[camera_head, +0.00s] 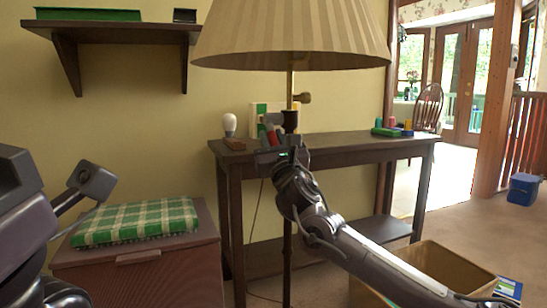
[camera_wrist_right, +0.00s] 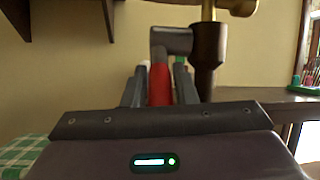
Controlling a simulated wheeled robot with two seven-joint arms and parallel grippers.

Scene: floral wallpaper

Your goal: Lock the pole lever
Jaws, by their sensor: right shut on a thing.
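The pole lever has a red handle (camera_wrist_right: 160,86) and a grey head (camera_wrist_right: 172,41) that meets the dark collar (camera_wrist_right: 208,55) on the lamp's pole. In the head view the red handle (camera_head: 268,134) shows small, left of the pole (camera_head: 288,200). My right gripper (camera_wrist_right: 160,88) is shut on the red handle, one finger on each side. The gripper (camera_head: 270,152) also shows in the head view, just left of the pole. The handle's lower end is hidden behind the gripper body. Parts of my left arm show at the left edge; its finger opening cannot be made out.
A pleated lampshade (camera_head: 292,32) tops the pole. A dark side table (camera_head: 345,155) stands behind it, with a bulb (camera_head: 229,124) on top. A red-brown chest (camera_head: 150,275) with a green checked cloth (camera_head: 135,221) is at left. An open cardboard box (camera_head: 455,262) is at lower right.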

